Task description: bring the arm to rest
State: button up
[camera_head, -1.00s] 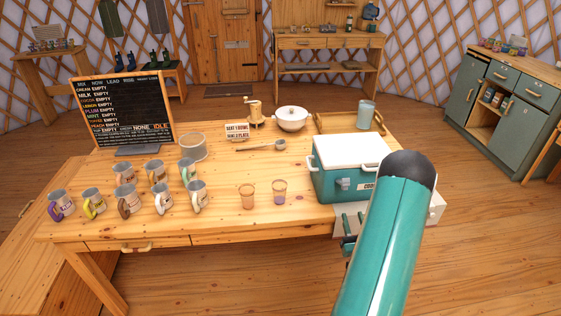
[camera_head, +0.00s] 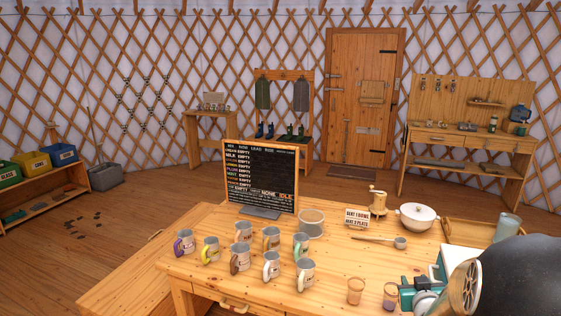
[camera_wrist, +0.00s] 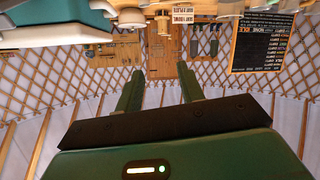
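My gripper (camera_wrist: 160,88) shows in the wrist view with its two green fingers apart and nothing between them. The wrist picture is upside down, with the chalkboard (camera_wrist: 262,42) and the white-lidded cooler (camera_wrist: 40,30) along its top. In the head view my arm fills the lower right corner with a dark rounded joint and teal parts. It covers most of the cooler there. I cannot make out the gripper's fingers clearly in the head view.
The wooden table (camera_head: 205,270) carries several mugs (camera_head: 240,258), a chalkboard (camera_head: 262,178), two small cups (camera_head: 356,290), a grinder (camera_head: 378,203), a white pot (camera_head: 417,216), a ladle (camera_head: 400,242) and a tray (camera_head: 470,232) with a glass (camera_head: 507,228).

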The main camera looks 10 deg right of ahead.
jog(key=a+r+g+y, duration=0.1)
jog(key=a+r+g, duration=0.1)
jog(key=a+r, duration=0.6)
jog(key=s+a+r+n+g+y, duration=0.2)
jog(key=s+a+g+y, duration=0.3)
jog(key=s+a, duration=1.5)
jog(key=a+r, duration=0.1)
jog(key=a, duration=0.2)
jog(key=shift+s+a+r+n, duration=0.15)
jog(key=shift+a+r+n, duration=0.05)
jog(key=shift+n, duration=0.2)
jog(key=shift+d, duration=0.15)
